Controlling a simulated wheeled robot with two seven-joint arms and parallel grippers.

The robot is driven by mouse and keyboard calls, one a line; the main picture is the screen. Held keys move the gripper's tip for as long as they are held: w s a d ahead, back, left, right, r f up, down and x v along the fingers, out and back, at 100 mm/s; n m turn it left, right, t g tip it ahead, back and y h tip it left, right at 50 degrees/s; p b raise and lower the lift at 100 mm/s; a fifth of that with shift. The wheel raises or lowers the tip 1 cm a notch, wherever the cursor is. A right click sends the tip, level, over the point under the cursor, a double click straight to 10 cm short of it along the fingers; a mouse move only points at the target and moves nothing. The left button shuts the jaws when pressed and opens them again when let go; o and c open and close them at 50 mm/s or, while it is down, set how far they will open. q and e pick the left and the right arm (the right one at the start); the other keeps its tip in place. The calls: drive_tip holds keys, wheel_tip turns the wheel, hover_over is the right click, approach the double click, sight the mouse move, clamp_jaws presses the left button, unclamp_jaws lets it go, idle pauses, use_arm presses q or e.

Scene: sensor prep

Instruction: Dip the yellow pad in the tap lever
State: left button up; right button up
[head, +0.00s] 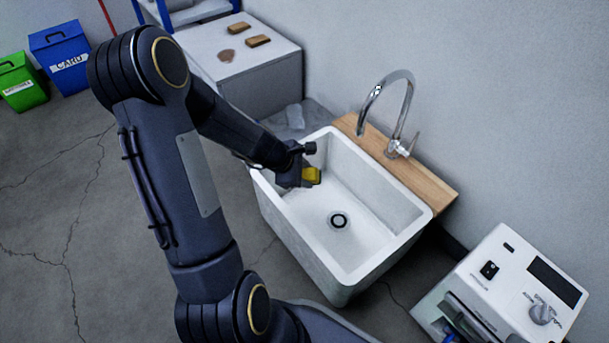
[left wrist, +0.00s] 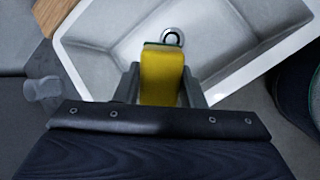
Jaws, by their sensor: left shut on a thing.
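The yellow pad (head: 312,175) is held by my left gripper (head: 299,172) over the left part of the white sink. In the left wrist view the pad (left wrist: 161,78) sits between the two fingers of the gripper (left wrist: 160,85), with a thin green layer at its far end. The tap lever (head: 401,150) is at the base of the chrome tap (head: 404,100), on the wooden ledge behind the sink. The pad is apart from the lever, to its left. My right gripper is not in view.
The white sink (head: 345,275) has a dark drain (head: 339,220). A wooden ledge (head: 435,187) runs along its back. A white machine with a knob (head: 543,313) stands at the lower right. A grey cabinet (head: 265,80) with small brown blocks stands at the back. Bins (head: 62,55) are far left.

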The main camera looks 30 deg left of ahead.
use_arm(q)
drive_tip(key=w+d+f+p, duration=0.1)
drive_tip(key=w+d+p, duration=0.1)
drive_tip(key=w, duration=0.4)
drive_tip(key=w+d+f+p, duration=0.1)
drive_tip(key=w+d+p, duration=0.1)
drive_tip(key=w, duration=0.4)
drive_tip(key=shift+w+d+f+p, duration=0.3)
drive_tip(key=shift+w+d+p, duration=0.05)
drive_tip(key=shift+d+p, duration=0.1)
